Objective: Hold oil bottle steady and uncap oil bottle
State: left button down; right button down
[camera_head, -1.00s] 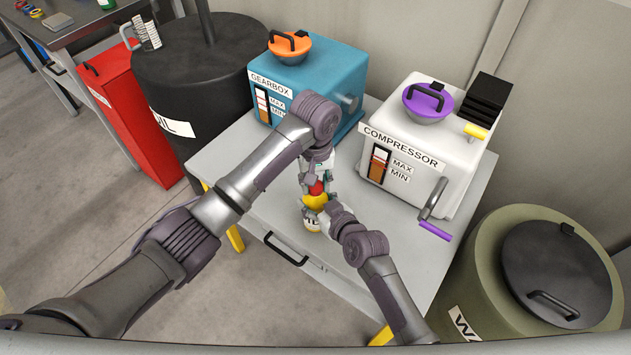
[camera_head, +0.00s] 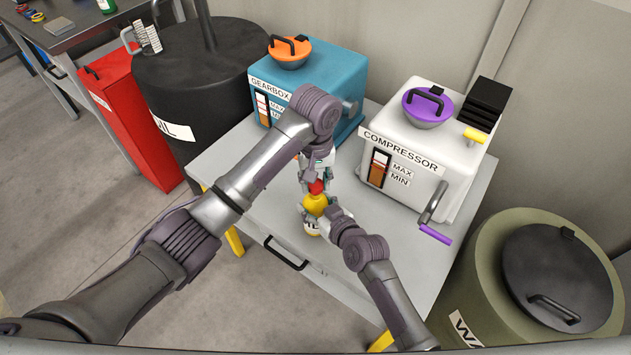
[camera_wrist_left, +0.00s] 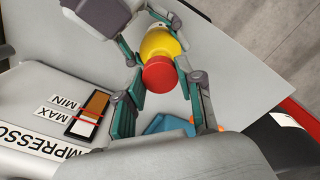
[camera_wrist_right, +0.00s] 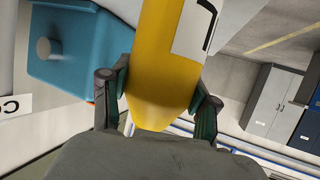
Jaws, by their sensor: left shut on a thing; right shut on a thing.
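The yellow oil bottle (camera_head: 315,203) stands about upright at the front of the grey table, with a red cap (camera_head: 316,187) on top and a white label low on its body. My left gripper (camera_head: 314,181) comes from above and is shut on the red cap, which shows between its fingers in the left wrist view (camera_wrist_left: 160,75). My right gripper (camera_head: 322,211) is shut on the yellow body from the side. In the right wrist view the bottle (camera_wrist_right: 165,60) fills the space between its fingers. The cap's seat on the neck is partly hidden.
The blue gearbox (camera_head: 335,80) and white compressor (camera_head: 430,155) stand behind the bottle on the table (camera_head: 225,160). A black oil drum (camera_head: 200,70) and red cabinet (camera_head: 130,115) are at left. A green waste drum (camera_head: 480,275) is at right.

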aim_at(316, 184)
pick_arm(q)
jog(key=shift+r, duration=2)
pick_arm(e)
jog(key=shift+c, duration=1)
grip_release()
